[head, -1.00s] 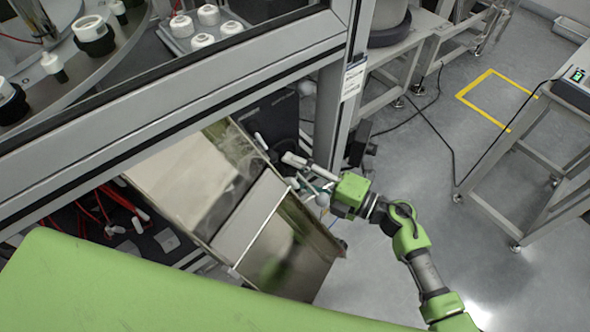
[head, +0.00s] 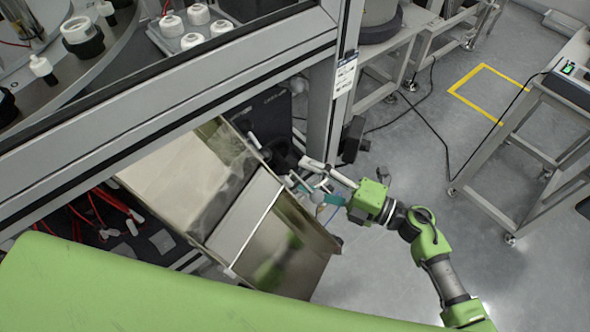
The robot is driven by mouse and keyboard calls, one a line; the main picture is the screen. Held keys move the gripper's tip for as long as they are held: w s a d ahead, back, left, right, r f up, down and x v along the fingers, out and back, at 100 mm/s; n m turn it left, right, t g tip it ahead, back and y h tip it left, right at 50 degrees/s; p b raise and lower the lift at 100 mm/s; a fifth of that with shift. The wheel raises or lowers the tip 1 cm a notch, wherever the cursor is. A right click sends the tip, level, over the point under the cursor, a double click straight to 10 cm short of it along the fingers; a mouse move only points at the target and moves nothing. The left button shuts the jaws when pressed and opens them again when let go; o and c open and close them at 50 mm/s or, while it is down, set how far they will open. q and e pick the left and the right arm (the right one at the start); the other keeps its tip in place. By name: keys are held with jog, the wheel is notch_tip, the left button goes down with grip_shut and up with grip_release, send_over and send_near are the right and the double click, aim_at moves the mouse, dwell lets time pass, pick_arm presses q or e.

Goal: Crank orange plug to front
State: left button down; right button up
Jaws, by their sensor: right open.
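No orange plug can be made out in the head view. My right gripper (head: 308,180) is open, with its fingers pointing left from a green wrist. It is beside the frame post, above the right end of a metal chute-like box (head: 265,240). A pale rod-like piece (head: 318,165) lies close to its fingers; I cannot tell whether they touch. A teal part (head: 333,199) shows between the wrist and the fingers. Nothing is clearly held. My left gripper is out of view.
The grey machine frame (head: 190,90) and its post (head: 328,110) stand close to my right gripper. Red hoses (head: 105,200) lie beneath. White caps (head: 195,41) sit on a tray behind the frame. A wheeled table (head: 500,165) stands at right. Open floor lies between.

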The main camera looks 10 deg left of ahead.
jog(key=shift+v, duration=1.35)
